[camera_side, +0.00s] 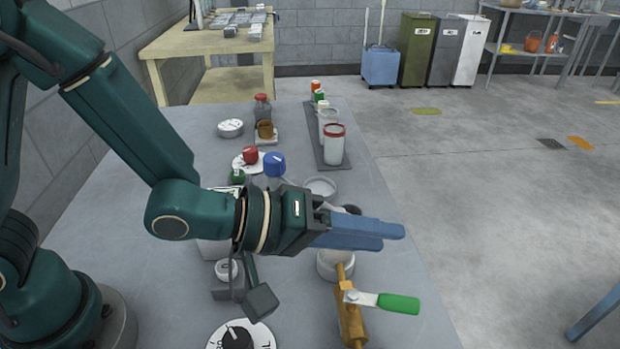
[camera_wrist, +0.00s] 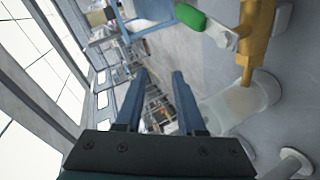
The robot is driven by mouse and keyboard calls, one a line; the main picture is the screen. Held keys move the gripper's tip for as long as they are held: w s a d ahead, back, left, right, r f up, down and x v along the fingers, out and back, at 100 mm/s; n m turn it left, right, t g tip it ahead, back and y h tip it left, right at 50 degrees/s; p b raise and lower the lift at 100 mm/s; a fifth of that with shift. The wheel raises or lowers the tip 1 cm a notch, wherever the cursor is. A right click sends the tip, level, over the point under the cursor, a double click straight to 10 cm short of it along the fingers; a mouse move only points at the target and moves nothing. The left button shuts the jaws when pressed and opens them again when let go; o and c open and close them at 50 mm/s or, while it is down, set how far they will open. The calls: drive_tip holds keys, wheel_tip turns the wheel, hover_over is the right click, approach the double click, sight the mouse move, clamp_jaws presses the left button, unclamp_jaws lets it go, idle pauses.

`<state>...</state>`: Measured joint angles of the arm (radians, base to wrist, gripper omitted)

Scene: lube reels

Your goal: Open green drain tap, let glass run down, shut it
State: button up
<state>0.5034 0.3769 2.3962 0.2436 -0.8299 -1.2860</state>
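The green drain tap handle (camera_side: 398,303) sticks out to the right from a brass pipe (camera_side: 350,318) at the front of the bench. In the wrist view the green handle (camera_wrist: 190,16) is at the top, joined by a pale lever to the brass pipe (camera_wrist: 257,40). A pale, translucent cylinder (camera_wrist: 240,105), perhaps the glass, meets the end of the pipe; I cannot make out a liquid level. My gripper (camera_side: 392,237) points right, beyond and above the tap, apart from the handle. Its two blue fingers (camera_wrist: 160,75) are spread with nothing between them.
A dial with a black knob (camera_side: 238,340) is at the front left. Red (camera_side: 250,154) and blue (camera_side: 274,164) knobs stand behind my arm. A lidded jar (camera_side: 333,145) stands on a dark strip at the back right. The floor right of the bench is open.

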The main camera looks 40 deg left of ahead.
drive_tip(key=a+y, duration=0.1)
drive_tip(key=a, duration=0.1)
drive_tip(key=a+r+m+y, duration=0.1)
drive_tip(key=a, duration=0.1)
drive_tip(key=w+a+r+m+y, duration=0.1)
drive_tip(key=a, duration=0.2)
drive_tip(key=shift+w+r, duration=0.1)
drive_tip(key=shift+r, duration=0.1)
drive_tip(key=s+a+r+m+g+y, duration=0.1)
drive_tip(key=s+a+m+g+y, duration=0.4)
drive_tip(key=s+a, duration=0.95)
drive_tip(key=w+a+r+n+t+y, duration=0.1)
drive_tip(key=w+n+t, duration=0.1)
drive_tip(key=w, duration=0.4)
drive_tip(key=shift+r+y, duration=0.3)
drive_tip(key=shift+y, duration=0.1)
